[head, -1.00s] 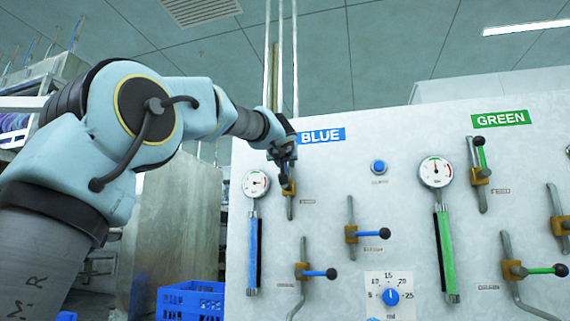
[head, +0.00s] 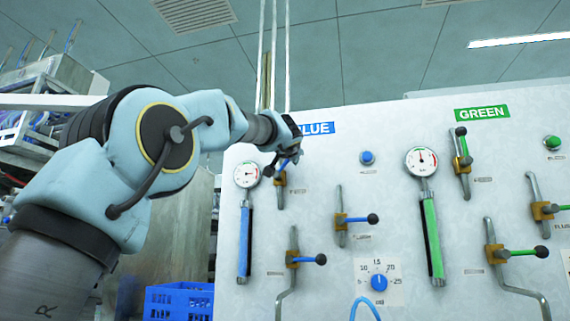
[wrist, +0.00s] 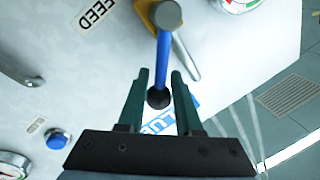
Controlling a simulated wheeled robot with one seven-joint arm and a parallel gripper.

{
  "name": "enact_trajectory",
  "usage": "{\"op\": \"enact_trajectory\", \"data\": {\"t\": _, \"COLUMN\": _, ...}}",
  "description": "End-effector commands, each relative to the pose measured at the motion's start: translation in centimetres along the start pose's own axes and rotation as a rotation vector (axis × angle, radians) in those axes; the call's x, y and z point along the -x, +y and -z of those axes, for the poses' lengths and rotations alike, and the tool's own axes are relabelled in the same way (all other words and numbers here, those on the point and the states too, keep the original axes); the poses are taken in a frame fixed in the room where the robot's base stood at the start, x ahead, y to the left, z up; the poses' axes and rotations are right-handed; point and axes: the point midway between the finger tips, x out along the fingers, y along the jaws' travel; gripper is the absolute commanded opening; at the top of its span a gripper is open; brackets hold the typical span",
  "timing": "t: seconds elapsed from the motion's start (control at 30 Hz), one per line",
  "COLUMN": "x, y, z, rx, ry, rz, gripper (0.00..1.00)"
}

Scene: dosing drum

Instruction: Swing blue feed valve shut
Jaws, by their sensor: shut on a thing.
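The blue feed valve (head: 281,180) is at the upper left of the white panel, below the blue label. Its brass body and grey pipe show in the head view, with its handle partly hidden by my gripper (head: 284,164). In the wrist view, the blue lever (wrist: 164,62) runs from its pivot at the top down to a black knob (wrist: 158,98). My gripper (wrist: 160,80) has its two green fingers on either side of the lever near the knob, shut on it. The lever's exact angle is hard to tell in the head view.
A gauge (head: 247,174) is just left of the feed valve. Two more blue-handled valves (head: 341,221) (head: 293,258) and a blue button (head: 367,158) are nearby. Green-handled valves (head: 463,160) are farther right. A blue crate (head: 178,301) stands low at left.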

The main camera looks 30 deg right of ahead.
Motion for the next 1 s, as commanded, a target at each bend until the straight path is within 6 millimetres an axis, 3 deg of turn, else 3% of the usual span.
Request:
{"op": "enact_trajectory", "data": {"t": 0.6, "x": 0.9, "y": 4.2, "z": -0.9, "rx": -0.559, "ry": 0.122, "rz": -0.004, "gripper": 0.00}}
{"op": "enact_trajectory", "data": {"t": 1.0, "x": 1.2, "y": 5.4, "z": -1.8, "rx": -0.793, "ry": 0.170, "rz": -0.004, "gripper": 0.00}}
